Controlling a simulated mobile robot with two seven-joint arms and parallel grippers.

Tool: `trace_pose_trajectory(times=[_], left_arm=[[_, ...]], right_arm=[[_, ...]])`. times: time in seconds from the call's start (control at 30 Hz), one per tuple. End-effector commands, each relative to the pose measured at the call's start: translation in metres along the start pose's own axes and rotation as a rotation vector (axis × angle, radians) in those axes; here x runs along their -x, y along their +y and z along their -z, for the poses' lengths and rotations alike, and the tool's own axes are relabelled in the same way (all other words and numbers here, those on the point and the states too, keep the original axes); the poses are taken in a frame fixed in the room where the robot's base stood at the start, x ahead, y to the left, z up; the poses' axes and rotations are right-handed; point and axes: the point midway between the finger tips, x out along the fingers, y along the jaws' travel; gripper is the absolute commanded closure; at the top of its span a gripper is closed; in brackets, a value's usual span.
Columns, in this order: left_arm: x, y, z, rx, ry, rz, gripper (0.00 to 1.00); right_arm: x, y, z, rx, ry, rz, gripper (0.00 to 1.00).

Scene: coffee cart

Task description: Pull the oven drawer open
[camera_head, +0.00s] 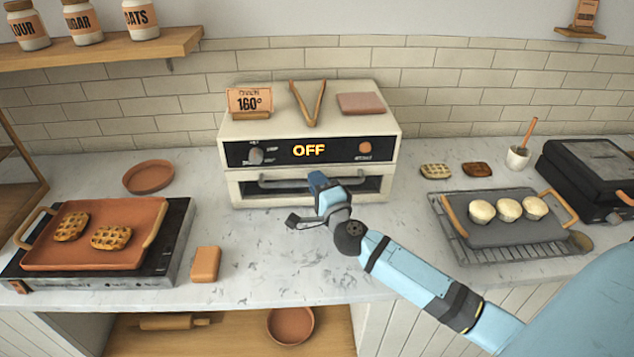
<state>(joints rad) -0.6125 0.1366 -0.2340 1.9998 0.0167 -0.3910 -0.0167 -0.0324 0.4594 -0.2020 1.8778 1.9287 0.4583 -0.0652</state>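The cream oven (310,128) stands against the tiled wall at the back middle, with a black control panel that reads OFF. Its drawer, below the panel, has a grey bar handle (275,181) across a dark front. My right gripper (318,182) is at the middle of the handle, reaching in from the lower right. My wrist hides part of the handle and the fingertips, so I cannot tell whether the fingers are around the bar or only touching it. My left gripper is not in view.
A terracotta tray (95,255) is at the left, a buns tray (490,232) at the right. The counter directly before the oven is clear, with a small brown block (205,264) nearby.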

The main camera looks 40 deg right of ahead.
Motion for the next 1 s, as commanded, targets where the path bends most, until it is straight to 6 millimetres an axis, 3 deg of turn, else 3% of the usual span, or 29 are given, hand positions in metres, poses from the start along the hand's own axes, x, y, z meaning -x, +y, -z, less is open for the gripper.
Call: trace_pose_trajectory(times=[0.2, 0.37, 0.8, 1.0], left_arm=[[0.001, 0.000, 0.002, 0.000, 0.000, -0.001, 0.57], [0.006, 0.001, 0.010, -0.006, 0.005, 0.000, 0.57], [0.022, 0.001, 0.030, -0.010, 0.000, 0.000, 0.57], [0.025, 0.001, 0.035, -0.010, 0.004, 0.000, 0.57]], right_arm=[[0.002, 0.000, -0.001, 0.000, 0.000, -0.001, 1.00], [0.019, -0.005, -0.008, 0.000, -0.001, -0.003, 1.00], [0.117, -0.026, -0.048, -0.001, 0.000, -0.004, 1.00], [0.147, -0.032, -0.060, 0.000, 0.000, -0.001, 1.00]])
